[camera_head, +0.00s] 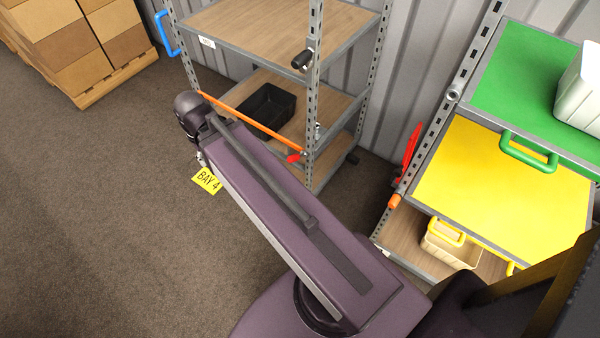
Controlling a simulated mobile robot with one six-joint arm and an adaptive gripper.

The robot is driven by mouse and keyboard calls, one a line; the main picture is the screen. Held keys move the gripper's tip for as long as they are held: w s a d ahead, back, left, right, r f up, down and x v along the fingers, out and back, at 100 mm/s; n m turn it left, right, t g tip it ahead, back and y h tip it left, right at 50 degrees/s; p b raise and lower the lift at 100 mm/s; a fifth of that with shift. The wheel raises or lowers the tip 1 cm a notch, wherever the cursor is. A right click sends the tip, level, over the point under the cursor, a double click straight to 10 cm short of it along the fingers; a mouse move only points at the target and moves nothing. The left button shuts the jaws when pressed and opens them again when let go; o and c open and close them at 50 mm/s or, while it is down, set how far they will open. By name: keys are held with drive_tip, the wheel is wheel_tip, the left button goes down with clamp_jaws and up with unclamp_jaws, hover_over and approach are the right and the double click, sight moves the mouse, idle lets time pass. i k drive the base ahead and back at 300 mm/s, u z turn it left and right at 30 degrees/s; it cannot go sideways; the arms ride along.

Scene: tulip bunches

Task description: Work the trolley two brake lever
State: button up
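Two shelf trolleys are in view, and I cannot read which one is trolley two. The left trolley (343,50) has a grey post frame and wood shelves. An orange bar (250,122) slants across its front, with a red piece (293,158) at its lower end near the post. The right trolley (437,148) has green and yellow shelves. A red lever-like part (412,148) stands upright at its left side, and an orange grip (394,201) is at its lower left post. My arm reaches up and left in front of the left trolley. My gripper does not show.
A black bin (266,106) sits on the left trolley's lower shelf. A cream bin (452,240) is low on the right trolley, and a white bin (580,95) is on its green shelf. Boxes on a pallet (118,80) stand upper left. The carpet at left is clear, beside a BAY 4 sign (207,181).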

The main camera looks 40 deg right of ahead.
sight(295, 156)
drive_tip(key=k, duration=1.25)
drive_tip(key=z, duration=0.55)
drive_tip(key=i, duration=1)
